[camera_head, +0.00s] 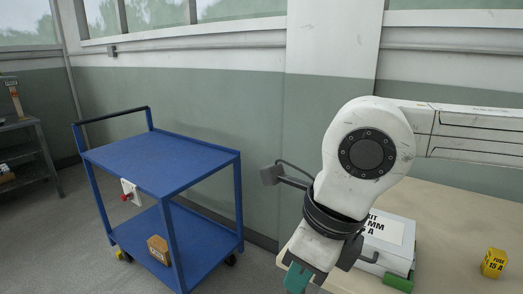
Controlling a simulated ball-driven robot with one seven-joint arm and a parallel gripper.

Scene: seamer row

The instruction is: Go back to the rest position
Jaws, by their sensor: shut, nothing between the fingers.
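My white arm comes in from the right above the beige table and bends down at a large round joint. My gripper (298,279) hangs at the bottom edge of the picture, by the table's left edge. It has a teal part, is shut, and shows nothing held; its lowest part is cut off by the frame.
A white labelled case (390,238) stands on the table (455,215), partly behind my arm. A green block (398,283) is in front of it, and a yellow fuse box (494,262) is at right. A blue cart (165,160) with a cardboard box (158,249) stands left. Grey floor lies between.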

